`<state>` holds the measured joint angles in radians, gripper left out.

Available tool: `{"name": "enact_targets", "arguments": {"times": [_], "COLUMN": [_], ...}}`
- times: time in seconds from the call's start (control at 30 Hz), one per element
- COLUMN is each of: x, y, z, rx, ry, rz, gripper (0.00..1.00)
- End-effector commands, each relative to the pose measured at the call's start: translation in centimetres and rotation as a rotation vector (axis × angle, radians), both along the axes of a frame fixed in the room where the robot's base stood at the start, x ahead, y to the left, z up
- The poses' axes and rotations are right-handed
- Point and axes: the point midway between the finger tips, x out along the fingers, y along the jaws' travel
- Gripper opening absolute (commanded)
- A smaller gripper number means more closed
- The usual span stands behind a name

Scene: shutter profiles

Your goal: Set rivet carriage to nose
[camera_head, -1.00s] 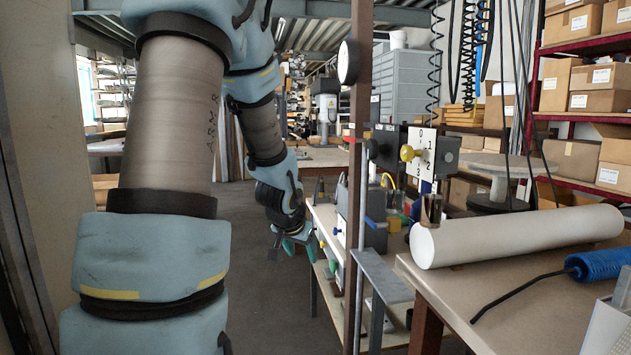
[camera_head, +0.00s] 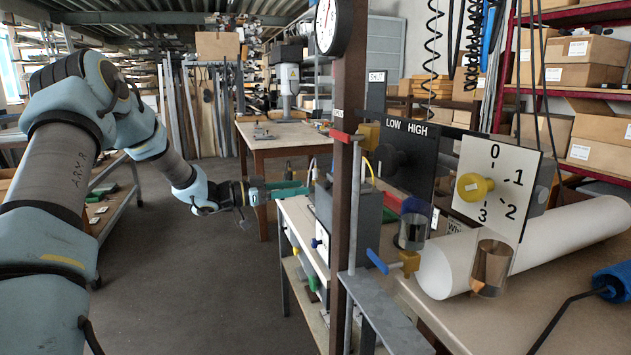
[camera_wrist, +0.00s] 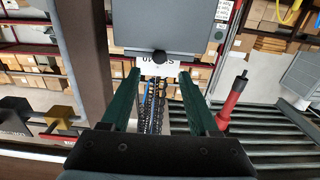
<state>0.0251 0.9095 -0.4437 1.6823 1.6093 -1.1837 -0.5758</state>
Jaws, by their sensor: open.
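My gripper (camera_head: 298,189) has green fingers and is at the left end of the bench beyond the brown post, pointing right. In the wrist view my gripper (camera_wrist: 160,76) is open, its fingers apart with nothing held between them. A grey block (camera_wrist: 168,25) with a black knob (camera_wrist: 187,57) lies just ahead of the fingertips. A white label (camera_wrist: 155,69) below it is partly hidden and I cannot read it whole. I cannot tell for sure which part is the rivet carriage or where its nose position is.
A brown post (camera_head: 347,180) with a dial (camera_head: 331,22) stands right of my gripper. A LOW/HIGH panel (camera_head: 409,155), a numbered panel with yellow knob (camera_head: 490,185) and a white roll (camera_head: 445,262) are further right. Floor (camera_head: 215,290) is clear.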

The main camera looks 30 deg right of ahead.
Motion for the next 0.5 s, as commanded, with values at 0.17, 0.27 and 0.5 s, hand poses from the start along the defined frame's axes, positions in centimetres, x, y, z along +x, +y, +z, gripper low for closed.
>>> {"name": "enact_targets", "arguments": {"times": [0.17,0.27,0.5], "x": [-0.5,-0.7,-0.9], "y": [-3.6,-5.1,-7.3], "z": [0.3,0.3,0.1], "rx": [-0.001,-0.001,0.001], "ry": [0.000,0.001,0.000], "rz": [-0.002,0.000,0.002], "gripper": [0.61,0.61,0.61]}}
